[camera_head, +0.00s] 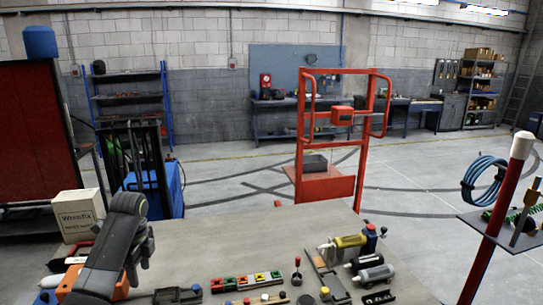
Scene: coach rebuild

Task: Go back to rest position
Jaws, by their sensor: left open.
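My left gripper (138,256) is at the left front, over the near left part of the workbench (215,245). It is dark grey, and its jaws are open with nothing seen between them. The arm behind it hides part of the bench's left side. My right gripper is not in view.
A white box (78,215) stands at the bench's left. A red post (497,215) rises at the right. The bench's middle is clear.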

